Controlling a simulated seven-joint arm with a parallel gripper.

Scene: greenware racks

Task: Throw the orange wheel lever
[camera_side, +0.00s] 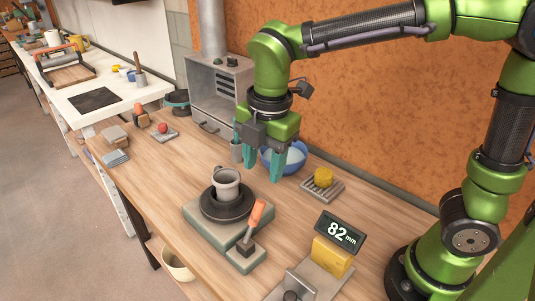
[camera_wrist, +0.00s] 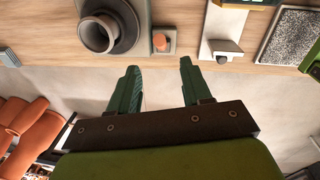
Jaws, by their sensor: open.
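The orange wheel lever (camera_side: 256,214) stands on a small dark block at the front right of the pottery wheel's base, its handle leaning up and to the right. In the wrist view the lever (camera_wrist: 160,42) shows as a small orange knob, seen from above. The wheel (camera_side: 218,211) is a dark round disc on a grey-green base (camera_side: 208,228), with a grey clay mug (camera_side: 228,184) upright on it; they also show at the upper left of the wrist view. My gripper (camera_side: 263,172) is open and empty, hanging above the bench behind the wheel, apart from the lever.
A blue bowl (camera_side: 294,159) is close behind my gripper. A yellow sponge (camera_side: 323,177) lies on a slatted rack to the right. A display reading 82 mm (camera_side: 340,233) and a yellow block (camera_side: 332,256) stand right of the lever. The bench's front left is fairly clear.

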